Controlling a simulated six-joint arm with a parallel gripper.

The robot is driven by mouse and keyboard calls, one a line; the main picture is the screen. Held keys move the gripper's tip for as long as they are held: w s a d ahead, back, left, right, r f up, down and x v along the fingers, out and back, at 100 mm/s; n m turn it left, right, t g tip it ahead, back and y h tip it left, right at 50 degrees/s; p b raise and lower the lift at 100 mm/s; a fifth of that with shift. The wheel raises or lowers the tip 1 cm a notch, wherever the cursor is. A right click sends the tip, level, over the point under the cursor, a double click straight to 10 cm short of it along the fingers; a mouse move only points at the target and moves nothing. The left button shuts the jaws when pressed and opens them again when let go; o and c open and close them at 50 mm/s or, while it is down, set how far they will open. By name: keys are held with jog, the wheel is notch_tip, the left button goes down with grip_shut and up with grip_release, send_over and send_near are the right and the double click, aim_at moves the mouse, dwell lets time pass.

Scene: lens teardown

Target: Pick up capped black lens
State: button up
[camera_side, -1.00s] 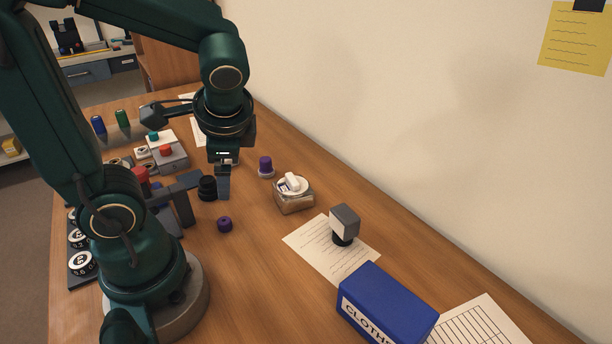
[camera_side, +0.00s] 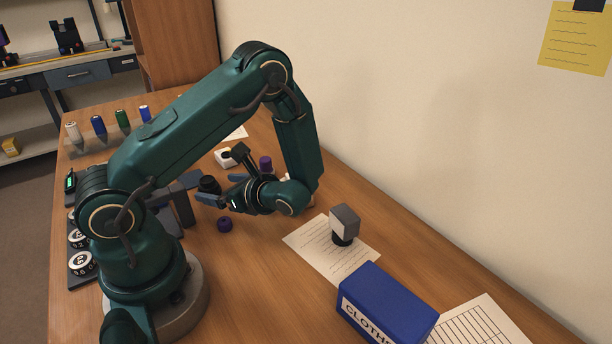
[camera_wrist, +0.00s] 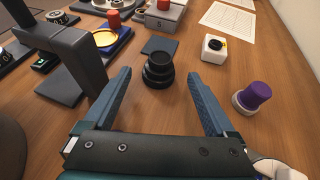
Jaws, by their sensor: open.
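The capped black lens (camera_wrist: 158,69) stands upright on the wooden table in the wrist view, ahead of my gripper and roughly centred between its fingers. My gripper (camera_wrist: 160,88) is open and empty, with its two blue-grey fingers pointing at the lens from either side. In the side view the black lens (camera_side: 208,185) stands close to my gripper (camera_side: 218,190), which is low over the table and turned sideways toward the left. The lens looks free of the fingers, but I cannot tell the exact gap.
A dark grey stand (camera_wrist: 62,52) rises close on the left of the wrist view. A grey block (camera_wrist: 166,14) is behind.

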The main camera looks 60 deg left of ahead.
aim_at(212, 185)
jog(key=shift+x, duration=2.45)
grip_shut()
jog(key=shift+r, duration=0.2)
